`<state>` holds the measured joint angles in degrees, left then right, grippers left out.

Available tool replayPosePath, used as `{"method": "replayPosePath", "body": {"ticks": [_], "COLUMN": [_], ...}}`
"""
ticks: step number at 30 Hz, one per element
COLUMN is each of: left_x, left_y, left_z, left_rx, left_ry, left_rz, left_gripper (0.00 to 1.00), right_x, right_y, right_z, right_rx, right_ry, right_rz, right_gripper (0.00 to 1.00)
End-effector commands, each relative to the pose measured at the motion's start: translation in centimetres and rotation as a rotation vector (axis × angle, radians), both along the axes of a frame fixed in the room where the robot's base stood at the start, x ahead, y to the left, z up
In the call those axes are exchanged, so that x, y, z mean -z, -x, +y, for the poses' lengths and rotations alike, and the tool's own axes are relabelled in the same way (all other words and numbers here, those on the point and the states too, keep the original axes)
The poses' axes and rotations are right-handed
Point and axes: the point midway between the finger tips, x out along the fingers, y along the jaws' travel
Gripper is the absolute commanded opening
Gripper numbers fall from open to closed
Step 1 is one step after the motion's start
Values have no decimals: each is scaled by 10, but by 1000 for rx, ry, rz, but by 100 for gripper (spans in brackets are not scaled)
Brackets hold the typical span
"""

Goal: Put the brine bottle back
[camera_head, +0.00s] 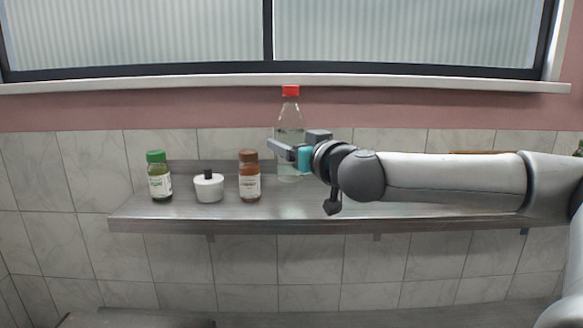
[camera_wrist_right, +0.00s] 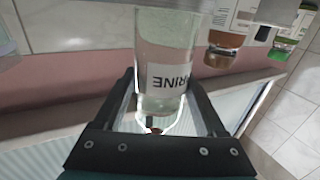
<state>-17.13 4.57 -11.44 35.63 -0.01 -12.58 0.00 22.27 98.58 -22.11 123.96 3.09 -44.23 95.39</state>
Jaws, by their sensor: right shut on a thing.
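The brine bottle (camera_head: 290,118) is clear with a red cap and stands upright at the shelf in the head view. My right gripper (camera_head: 287,152) reaches in from the right and is shut on the bottle's body. In the right wrist view the bottle (camera_wrist_right: 165,45) sits between the two dark fingers, and its label with "BRINE" lettering shows upside down. I cannot tell whether its base touches the shelf (camera_head: 330,213) or hangs just above it. My left gripper is not in view.
A brown-capped bottle (camera_head: 249,180) stands just left of the brine bottle. Further left are a white pot with a black knob (camera_head: 208,188) and a green-capped bottle (camera_head: 159,182). A window (camera_head: 400,35) with a white sill is above. My right arm covers much of the shelf's right side.

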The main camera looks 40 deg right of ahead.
Motion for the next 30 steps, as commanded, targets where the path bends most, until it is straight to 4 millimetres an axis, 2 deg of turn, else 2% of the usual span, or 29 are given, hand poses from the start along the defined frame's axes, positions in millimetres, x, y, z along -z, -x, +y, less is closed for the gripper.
{"method": "replayPosePath", "body": {"ticks": [6,9,22,23,30], "left_x": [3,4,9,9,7], "left_y": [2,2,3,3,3], "left_z": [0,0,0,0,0], "left_rx": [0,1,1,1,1], "left_ry": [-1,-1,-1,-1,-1], "left_rz": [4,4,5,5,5], "left_gripper": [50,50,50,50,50], "right_x": [30,38,43,44,43], "right_y": [0,0,0,0,0], "right_z": [0,0,0,0,0], "right_rx": [1,1,0,0,0], "right_ry": [1,0,0,-1,-1], "right_rz": [2,0,-2,2,2], "right_gripper": [33,33,33,74,100]}}
